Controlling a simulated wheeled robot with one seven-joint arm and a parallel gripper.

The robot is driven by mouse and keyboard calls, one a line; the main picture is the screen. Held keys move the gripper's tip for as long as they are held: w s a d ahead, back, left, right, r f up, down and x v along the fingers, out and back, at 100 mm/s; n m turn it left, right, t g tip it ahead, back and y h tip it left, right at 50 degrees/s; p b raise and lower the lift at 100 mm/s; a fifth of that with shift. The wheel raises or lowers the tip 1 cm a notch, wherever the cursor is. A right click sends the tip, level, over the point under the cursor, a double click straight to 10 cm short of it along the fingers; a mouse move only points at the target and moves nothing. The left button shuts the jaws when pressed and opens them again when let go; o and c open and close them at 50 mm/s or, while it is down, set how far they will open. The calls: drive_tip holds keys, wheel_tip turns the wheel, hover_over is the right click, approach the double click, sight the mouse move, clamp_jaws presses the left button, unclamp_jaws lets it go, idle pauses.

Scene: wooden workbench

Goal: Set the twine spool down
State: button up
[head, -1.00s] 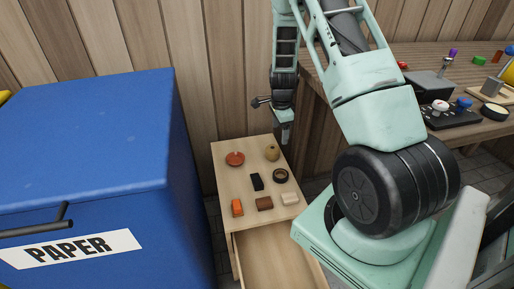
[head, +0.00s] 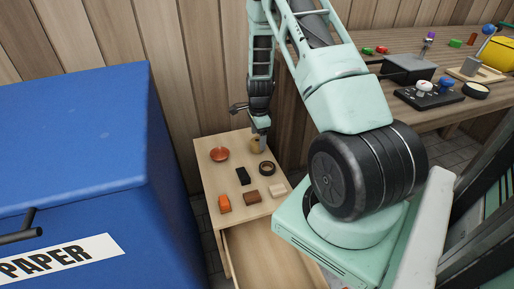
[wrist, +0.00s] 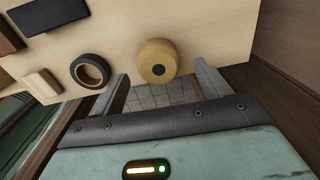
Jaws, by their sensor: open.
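The twine spool (head: 255,145) is a tan, rounded spool standing on the small wooden drawer cabinet's top (head: 208,172), near its back edge. In the wrist view the spool (wrist: 152,50) shows its round end with a dark centre hole. My gripper (wrist: 161,72) is open, with one finger to each side of the spool and visible gaps between. In the head view my gripper (head: 262,145) points down and partly hides the spool. Whether the fingertips reach down past the spool's top is hard to tell.
A black ring roll (head: 266,169) stands close to the spool. A red-orange dish (head: 219,155), a black block (head: 243,176) and several small blocks share the top. The drawer (head: 262,250) is open in front. A blue paper bin (head: 80,150) stands left, a workbench (head: 440,120) right.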

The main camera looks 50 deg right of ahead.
sight(258, 140)
wheel_tip(258, 140, down, 3)
drive_tip(key=shift+f+b, duration=0.2)
drive_tip(key=shift+b, duration=0.25)
drive_tip(key=shift+a, duration=0.1)
drive_tip(key=c, duration=1.2)
drive_tip(key=shift+r, duration=0.15)
